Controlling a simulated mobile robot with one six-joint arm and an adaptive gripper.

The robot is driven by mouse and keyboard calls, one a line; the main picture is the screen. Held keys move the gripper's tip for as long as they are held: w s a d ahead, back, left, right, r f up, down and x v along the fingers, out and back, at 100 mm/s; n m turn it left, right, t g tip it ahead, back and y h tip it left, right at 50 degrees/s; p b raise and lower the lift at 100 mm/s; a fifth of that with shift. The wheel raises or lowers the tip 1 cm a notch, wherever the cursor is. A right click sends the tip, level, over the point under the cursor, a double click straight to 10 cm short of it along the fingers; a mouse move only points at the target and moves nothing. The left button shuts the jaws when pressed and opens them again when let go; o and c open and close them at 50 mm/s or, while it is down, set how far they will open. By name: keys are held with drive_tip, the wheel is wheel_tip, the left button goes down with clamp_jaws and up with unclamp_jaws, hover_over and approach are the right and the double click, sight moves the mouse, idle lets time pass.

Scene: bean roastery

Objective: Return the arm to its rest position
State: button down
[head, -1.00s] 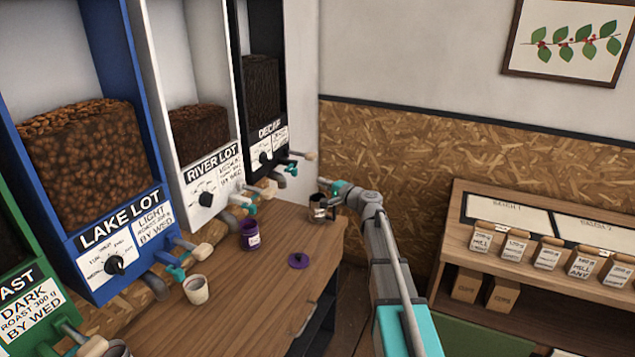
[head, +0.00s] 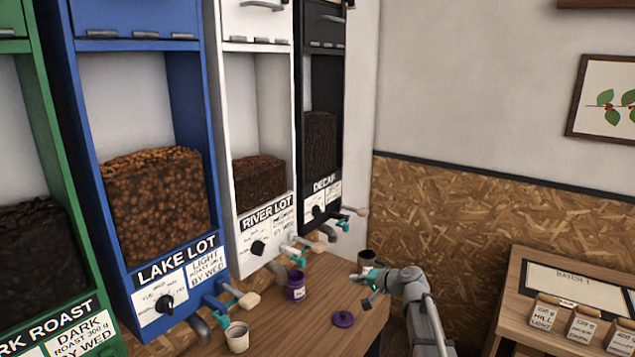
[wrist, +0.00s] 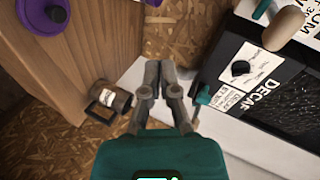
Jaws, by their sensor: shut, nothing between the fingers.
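My gripper (head: 364,287) is at the far right end of the wooden counter, in front of the dark metal cup in the head view. In the wrist view its fingers (wrist: 160,68) are together with nothing between them. The metal cup (head: 367,257) stands upright at the counter's end. It also shows in the wrist view (wrist: 116,97), left of the fingers and apart from them. My arm reaches in from the lower right of the head view.
Bean dispensers line the left, with the black Decaf one (head: 319,195) closest to my gripper. A purple jar (head: 295,288), purple lid (head: 343,319) and pale cup (head: 237,338) stand on the counter (head: 310,335). A shelf with labelled bags (head: 545,312) is right.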

drive_tip(key=s+d+f+n+g+h, duration=0.1)
drive_tip(key=s+f+g+h, duration=0.2)
drive_tip(key=s, duration=0.5)
drive_tip(key=s+d+f+n+g+h, duration=0.2)
drive_tip(key=s+f+g+h, duration=0.1)
drive_tip(key=s, duration=0.6)
drive_tip(key=s+d+f+n+g+h, duration=0.2)
drive_tip(key=s+f+h, duration=0.2)
drive_tip(key=s, duration=0.4)
drive_tip(key=shift+s+d+f+g, duration=0.15)
drive_tip(key=shift+s+f+g, duration=0.25)
drive_tip(key=shift+f, duration=0.3)
